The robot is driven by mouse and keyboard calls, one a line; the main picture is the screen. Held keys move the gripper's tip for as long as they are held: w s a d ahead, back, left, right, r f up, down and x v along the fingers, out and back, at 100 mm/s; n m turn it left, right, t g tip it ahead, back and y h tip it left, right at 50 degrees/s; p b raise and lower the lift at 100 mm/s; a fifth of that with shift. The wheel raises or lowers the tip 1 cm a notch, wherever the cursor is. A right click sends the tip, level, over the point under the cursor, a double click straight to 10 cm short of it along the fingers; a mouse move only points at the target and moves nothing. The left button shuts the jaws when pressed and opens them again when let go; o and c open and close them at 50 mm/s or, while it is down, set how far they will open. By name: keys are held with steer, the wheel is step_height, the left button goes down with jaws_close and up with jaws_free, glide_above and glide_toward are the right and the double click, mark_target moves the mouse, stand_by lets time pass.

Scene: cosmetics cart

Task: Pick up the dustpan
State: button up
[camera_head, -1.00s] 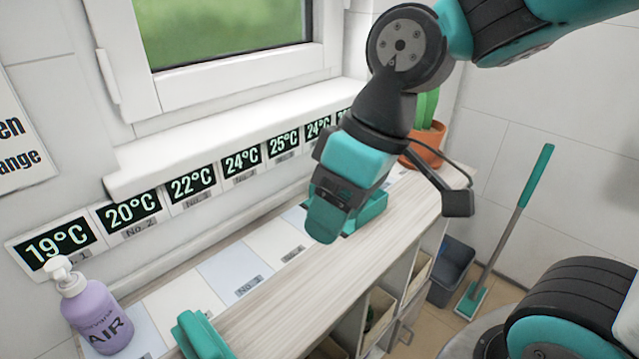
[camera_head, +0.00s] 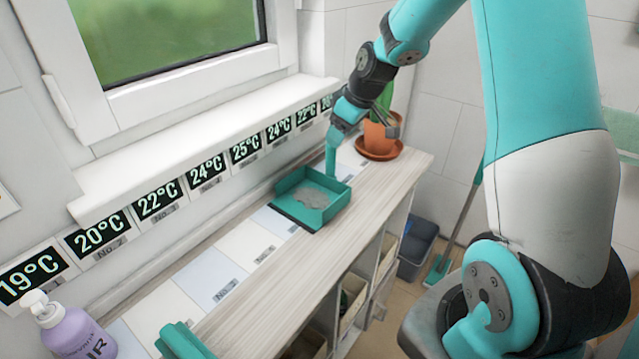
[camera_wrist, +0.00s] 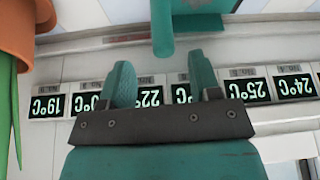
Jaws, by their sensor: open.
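The teal dustpan (camera_head: 345,206) sits on the wooden counter against the wall side, with grey dust in its pan. Its handle (camera_head: 331,158) appears to stand upright at the pan's far side. My gripper (camera_head: 338,124) points down just above the handle. In the wrist view, my gripper (camera_wrist: 163,76) is open and empty, with its two teal fingers apart. The handle (camera_wrist: 162,28) lies in line with the gap, its end just beyond the fingertips. Part of the pan (camera_wrist: 200,25) shows at the top edge there.
A potted cactus (camera_head: 378,140) stands close right of my gripper. A lilac pump bottle (camera_head: 72,335) is at the front left. Temperature labels (camera_head: 158,200) line the wall under a sill. A grey bin (camera_head: 415,248) and a teal broom (camera_head: 440,265) are on the floor.

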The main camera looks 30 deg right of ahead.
mark_target(328, 155)
steer(key=p+x, duration=0.2)
steer(key=x, duration=0.6)
steer(key=shift+s+a, duration=0.1)
steer(key=shift+a, duration=0.05)
steer(key=shift+c, duration=0.2)
steer(key=shift+r, duration=0.1)
jaws_close()
